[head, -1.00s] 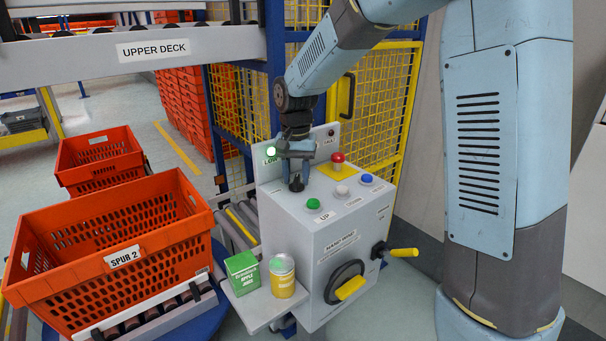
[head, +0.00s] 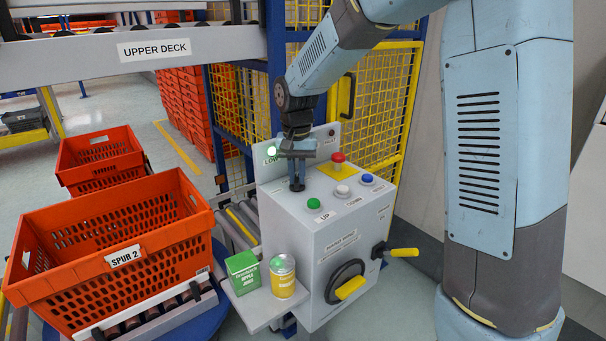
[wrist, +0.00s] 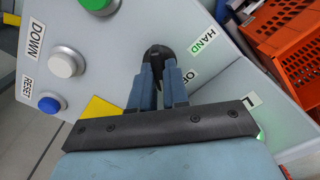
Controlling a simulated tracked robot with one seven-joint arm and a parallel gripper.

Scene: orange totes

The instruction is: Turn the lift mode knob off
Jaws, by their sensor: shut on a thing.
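The lift mode knob (wrist: 155,50) is a small black knob on the top face of the grey control box (head: 325,235). In the wrist view it sits between the tips of my gripper (wrist: 158,70).
Green UP (head: 314,203), white DOWN (head: 343,190) and blue RESET (head: 367,179) buttons and a red button (head: 338,157) stand close by. A green lamp (head: 271,151) is lit. A juice carton (head: 243,273) and can (head: 282,277) stand on a side shelf beside an orange tote (head: 120,250).

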